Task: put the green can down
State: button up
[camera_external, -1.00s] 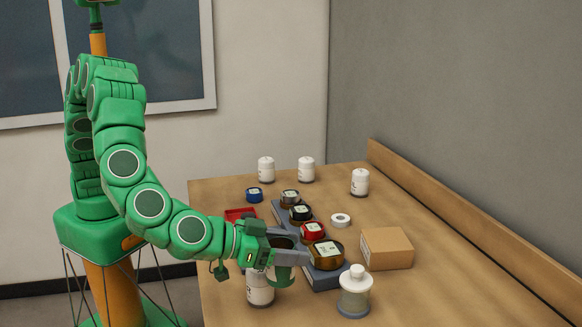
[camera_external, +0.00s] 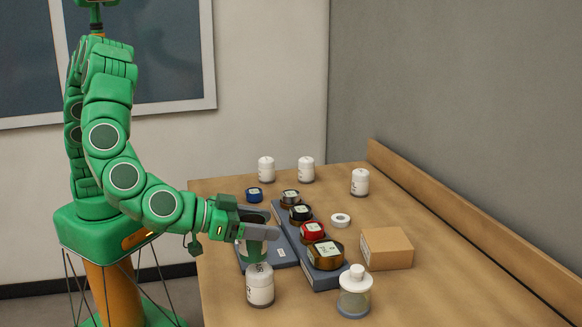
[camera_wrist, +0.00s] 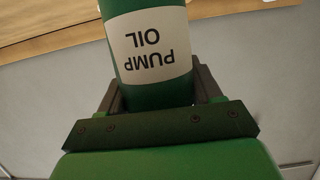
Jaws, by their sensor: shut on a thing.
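The green can (camera_external: 254,251) is held in my gripper (camera_external: 265,232). In the wrist view, the can (camera_wrist: 150,88) shows a pale label reading "PUMP OIL", upside down, and sits between the two fingers (camera_wrist: 155,90). In the external view my gripper is above a blue-grey mat or tray (camera_external: 285,255), at the left side of the table. The fingers hide the can's upper part. I cannot tell whether its base touches anything.
A white bottle (camera_external: 260,288) stands just in front of the can. A blue-grey rack (camera_external: 325,281) of several round tins is to the right. A clear pump jar (camera_external: 354,298) and a cardboard box (camera_external: 386,249) stand farther right. More white bottles stand at the back.

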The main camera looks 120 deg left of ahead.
jog(key=shift+s+r, duration=0.4)
jog(key=shift+s, duration=0.35)
